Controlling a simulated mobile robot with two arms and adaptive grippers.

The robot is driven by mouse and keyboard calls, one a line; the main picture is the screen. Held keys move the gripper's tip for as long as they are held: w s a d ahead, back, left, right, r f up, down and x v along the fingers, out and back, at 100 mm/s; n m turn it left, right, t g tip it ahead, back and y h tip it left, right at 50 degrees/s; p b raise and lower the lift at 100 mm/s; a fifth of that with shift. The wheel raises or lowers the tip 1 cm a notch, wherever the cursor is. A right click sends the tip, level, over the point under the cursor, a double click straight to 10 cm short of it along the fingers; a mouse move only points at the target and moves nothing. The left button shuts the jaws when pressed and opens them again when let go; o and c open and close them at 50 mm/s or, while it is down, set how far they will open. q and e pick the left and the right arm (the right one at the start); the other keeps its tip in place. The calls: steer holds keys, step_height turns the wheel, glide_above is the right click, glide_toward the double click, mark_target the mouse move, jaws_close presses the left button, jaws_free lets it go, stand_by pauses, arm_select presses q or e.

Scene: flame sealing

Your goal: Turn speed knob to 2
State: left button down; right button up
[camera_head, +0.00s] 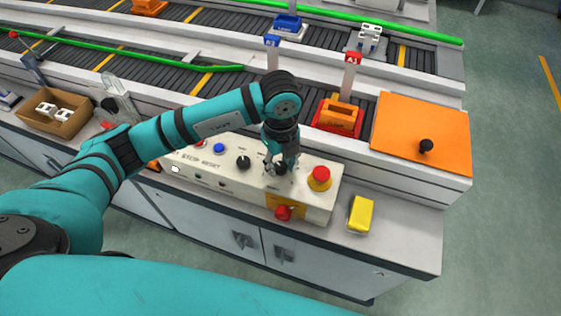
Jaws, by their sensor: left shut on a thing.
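A cream control panel (228,184) stands on the bench. It carries a black knob (243,162), a blue button (218,147) and a red mushroom button on a yellow base (319,178). My left gripper (281,168) points down over the panel, right of that knob. It is shut on a second black knob (281,170), mostly hidden between its fingers. The knob labels and pointer setting are too small or covered to read, so I cannot tell which is the speed knob. My right gripper is not in view.
A red rotary switch (283,212) sits on the panel's front. A yellow block (361,214) lies to the right. An orange plate with a black handle (420,132) and an orange box in a red tray (340,116) are behind. A cardboard box (57,123) stands left.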

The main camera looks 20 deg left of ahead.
mark_target(280, 166)
arm_select(q)
steer(key=shift+w+r, duration=0.1)
steer(key=c, duration=1)
jaws_free()
steer(key=shift+o, duration=0.3)
step_height(280, 166, up, 12)
